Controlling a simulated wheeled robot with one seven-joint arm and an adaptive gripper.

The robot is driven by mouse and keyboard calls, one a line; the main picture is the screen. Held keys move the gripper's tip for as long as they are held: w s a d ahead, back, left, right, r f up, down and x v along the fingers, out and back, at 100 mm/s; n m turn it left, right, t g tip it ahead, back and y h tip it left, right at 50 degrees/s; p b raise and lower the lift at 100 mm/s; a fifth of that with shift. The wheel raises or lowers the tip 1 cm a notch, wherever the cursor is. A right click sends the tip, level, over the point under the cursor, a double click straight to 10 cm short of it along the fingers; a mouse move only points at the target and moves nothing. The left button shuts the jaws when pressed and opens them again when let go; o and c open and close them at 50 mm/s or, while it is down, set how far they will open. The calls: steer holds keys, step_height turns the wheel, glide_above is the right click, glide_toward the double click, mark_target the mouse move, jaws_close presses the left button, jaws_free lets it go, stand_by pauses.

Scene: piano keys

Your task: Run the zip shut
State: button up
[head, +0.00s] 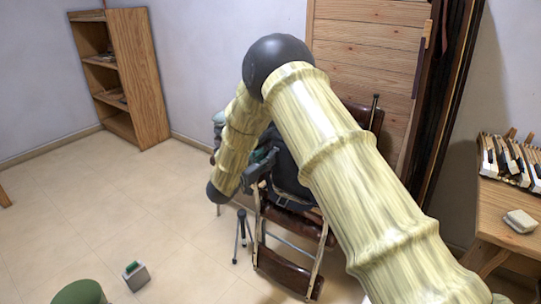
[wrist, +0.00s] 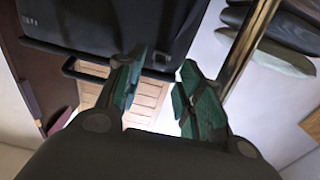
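A black bag-like case (wrist: 100,25) with a dark bar along its edge fills the upper part of the wrist view. In the head view a dark bulky thing, probably the same case (head: 288,172), sits on a folding chair (head: 290,225), partly hidden behind my arm. I cannot make out a zip or its pull in either view. My gripper (wrist: 161,82) has green-padded fingers with a clear gap between them and nothing visible in it. The fingertips are close below the case in the picture; I cannot tell whether they touch it.
A metal pole (wrist: 250,38) runs close to the right finger, with several dark oblong things (wrist: 282,35) beyond it. A small tripod (head: 241,235) stands by the chair. A wooden bench (head: 500,215) with piano keys (head: 505,160) is at right. The left floor is mostly clear.

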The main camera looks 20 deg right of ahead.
steer(key=shift+x, duration=2)
jaws_close()
